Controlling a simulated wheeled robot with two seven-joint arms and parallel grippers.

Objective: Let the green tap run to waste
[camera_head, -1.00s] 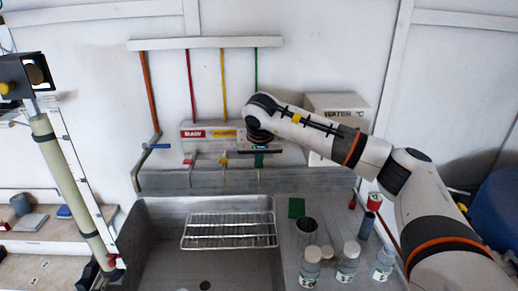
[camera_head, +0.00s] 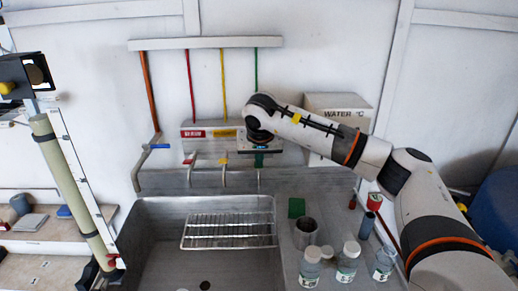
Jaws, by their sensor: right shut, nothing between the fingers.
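The green tap (camera_head: 259,160) is on the wall panel at the right end of a row of taps, below a green pipe (camera_head: 256,70). My right gripper (camera_head: 260,150) is right at this tap, in front of its upper part, and is shut with nothing visible between its fingers. My wrist hides the green label and most of the handle. The tap's thin spout (camera_head: 259,182) points down toward the sink's back edge. I cannot tell whether water flows. The sink (camera_head: 160,215) lies below, with a wire rack (camera_head: 228,231) across it. My left gripper is not in view.
Red (camera_head: 189,160) and yellow (camera_head: 223,161) taps stand just left of the green one. A box marked WATER (camera_head: 340,108) is behind my right arm. A metal beaker (camera_head: 305,232) and several bottles (camera_head: 348,262) stand on the right drainboard, with a green pad (camera_head: 296,207).

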